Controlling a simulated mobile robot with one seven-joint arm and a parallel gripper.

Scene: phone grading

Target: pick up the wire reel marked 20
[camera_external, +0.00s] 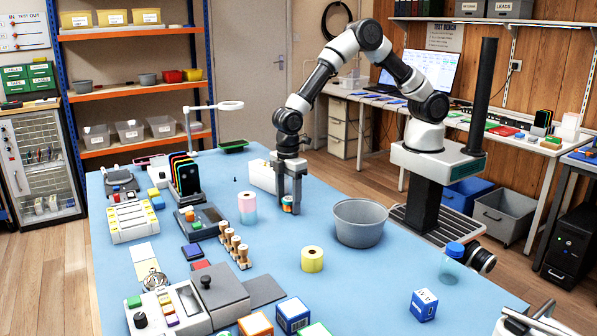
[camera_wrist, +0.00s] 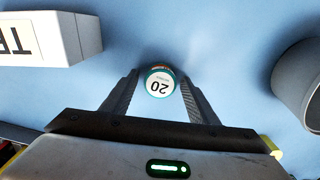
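The wire reel marked 20 (camera_wrist: 159,84) shows its white round end, with the number upside down, in the wrist view. It has a green rim. In the external view the reel (camera_external: 287,203) is small, with orange and green colours, on the blue table (camera_external: 330,285). My gripper (camera_external: 288,208) points straight down over it, with one finger on each side. In the wrist view the fingers of my gripper (camera_wrist: 159,77) flank the reel, with narrow gaps seeming to show on both sides. The reel's lower part is hidden in both views.
A white box (camera_external: 262,176) stands just left of my gripper. A grey bowl (camera_external: 359,222) stands to its right. A pink-and-blue roll (camera_external: 247,207), wooden stamps (camera_external: 235,248) and a yellow roll (camera_external: 312,259) stand nearer the camera. The table's front middle has free room.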

